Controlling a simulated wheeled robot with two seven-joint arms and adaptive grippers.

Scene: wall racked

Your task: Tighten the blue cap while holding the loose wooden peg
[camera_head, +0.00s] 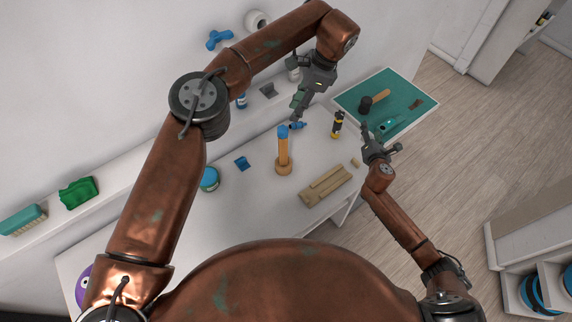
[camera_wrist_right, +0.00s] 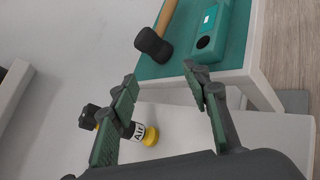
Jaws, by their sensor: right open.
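An upright wooden peg (camera_head: 284,152) stands in a round wooden base on the white table. A blue cap (camera_head: 283,131) sits on its top; I cannot tell how tight it is. My left gripper (camera_head: 297,112) points down just above and right of the cap, apart from it. Its fingers look close together, but I cannot tell whether they are shut. A small blue piece (camera_head: 298,126) lies just below its fingertips. My right gripper (camera_head: 370,138) is open and empty at the table's right side; its spread fingers show in the right wrist view (camera_wrist_right: 161,75).
A black and yellow bottle (camera_head: 337,125) stands between the grippers. A grooved wooden block (camera_head: 318,194) lies at the front. A teal jar (camera_head: 209,180) and blue piece (camera_head: 242,163) are left. A green mat (camera_head: 407,92) holds a mallet (camera_head: 374,102) and teal device (camera_head: 387,126).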

